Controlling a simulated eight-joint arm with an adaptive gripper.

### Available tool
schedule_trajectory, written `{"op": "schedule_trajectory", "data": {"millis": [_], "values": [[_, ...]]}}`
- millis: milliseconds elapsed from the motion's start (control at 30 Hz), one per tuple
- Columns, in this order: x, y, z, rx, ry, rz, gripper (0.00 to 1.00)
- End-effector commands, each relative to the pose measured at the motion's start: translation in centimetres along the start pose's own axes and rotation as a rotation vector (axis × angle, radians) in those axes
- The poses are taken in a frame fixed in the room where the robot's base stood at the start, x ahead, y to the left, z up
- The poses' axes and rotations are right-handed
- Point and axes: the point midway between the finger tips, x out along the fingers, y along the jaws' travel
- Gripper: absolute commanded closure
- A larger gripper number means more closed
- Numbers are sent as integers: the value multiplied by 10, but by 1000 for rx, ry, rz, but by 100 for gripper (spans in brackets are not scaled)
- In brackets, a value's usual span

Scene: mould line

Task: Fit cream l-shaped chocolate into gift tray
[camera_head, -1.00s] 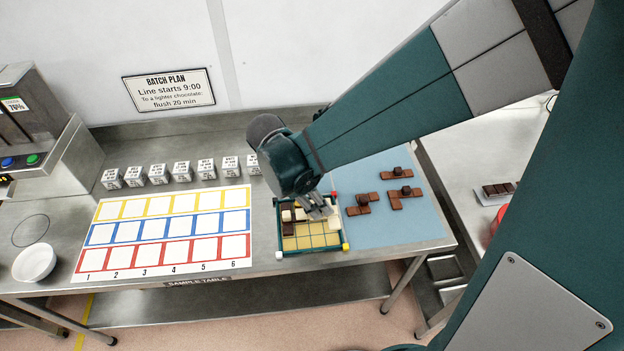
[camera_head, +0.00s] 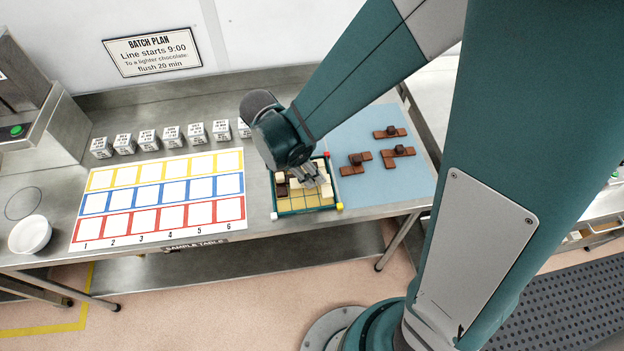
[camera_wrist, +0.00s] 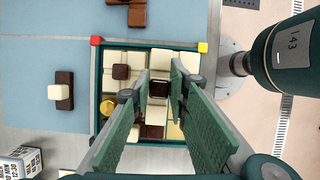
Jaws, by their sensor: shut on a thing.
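The gift tray (camera_head: 308,210) is a shallow teal frame with gold cells, red and yellow corners; it also shows in the wrist view (camera_wrist: 150,47). My gripper (camera_head: 312,182) is low over its right half, pointing down. In the wrist view, its two green finger pads (camera_wrist: 160,105) are shut on a dark knob (camera_wrist: 157,89) on a cream chocolate (camera_wrist: 158,76). The pads hide much of this piece, so I cannot tell its full outline or whether it rests on the tray floor. Other cream and brown pieces lie in the tray, one cream with a dark knob (camera_wrist: 121,72).
Several brown knobbed chocolates (camera_head: 391,132) lie on the blue mat (camera_head: 385,185) to the right. A brown piece with a cream knob (camera_wrist: 60,92) lies beyond the tray. A numbered card (camera_head: 160,196), small white cubes (camera_head: 148,140) and a bowl (camera_head: 30,235) are on the left.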

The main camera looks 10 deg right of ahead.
Motion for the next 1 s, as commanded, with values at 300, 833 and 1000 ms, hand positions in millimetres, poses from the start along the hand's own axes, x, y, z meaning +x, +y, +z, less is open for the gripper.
{"op": "schedule_trajectory", "data": {"millis": [300,833,1000], "values": [[26,1,-11,0,0,0,95],[34,1,-14,0,0,0,95],[35,1,-14,0,0,0,73]]}}
